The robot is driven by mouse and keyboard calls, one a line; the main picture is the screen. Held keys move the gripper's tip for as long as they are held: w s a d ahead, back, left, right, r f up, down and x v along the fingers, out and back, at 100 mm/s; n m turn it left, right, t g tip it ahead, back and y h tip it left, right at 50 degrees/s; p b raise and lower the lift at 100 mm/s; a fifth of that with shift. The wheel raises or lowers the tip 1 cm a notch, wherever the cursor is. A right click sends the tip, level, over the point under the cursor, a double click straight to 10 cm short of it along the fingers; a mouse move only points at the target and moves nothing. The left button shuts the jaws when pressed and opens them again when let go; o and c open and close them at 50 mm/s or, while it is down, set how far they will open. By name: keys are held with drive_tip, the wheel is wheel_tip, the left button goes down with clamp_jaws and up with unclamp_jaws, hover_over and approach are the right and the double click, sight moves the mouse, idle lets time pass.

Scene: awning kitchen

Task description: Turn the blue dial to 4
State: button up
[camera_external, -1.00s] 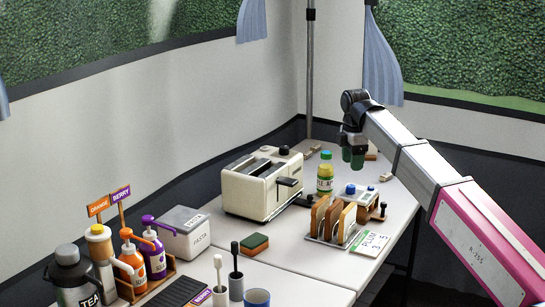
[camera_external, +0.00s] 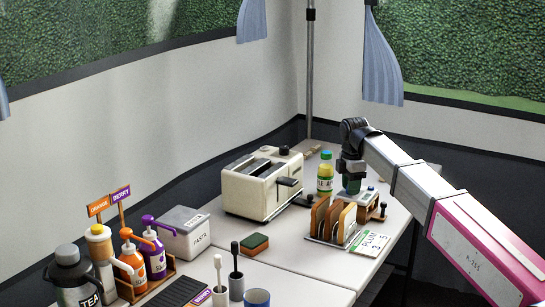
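A small wooden-sided box (camera_external: 367,204) with a pale top stands on the right part of the counter, behind the toast rack. My gripper (camera_external: 352,187) points down over the left part of the box top, its greenish fingertips low at the place of the blue dial. The dial is mostly hidden behind the fingers, and its marks are too small to read. A small bluish spot (camera_external: 370,188) shows on the box top just right of the fingers. I cannot tell whether the fingers touch the dial or how far apart they are.
A toast rack (camera_external: 333,222) with slices stands just in front of the box. A cream toaster (camera_external: 264,186) stands farther left. A printed card (camera_external: 370,243) lies near the counter's right edge.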

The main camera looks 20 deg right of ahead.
drive_tip(key=c, duration=0.4)
drive_tip(key=shift+o, duration=0.2)
drive_tip(key=shift+m, duration=0.4)
drive_tip(key=m, duration=1)
drive_tip(key=shift+m, duration=0.4)
drive_tip(key=m, duration=1.2)
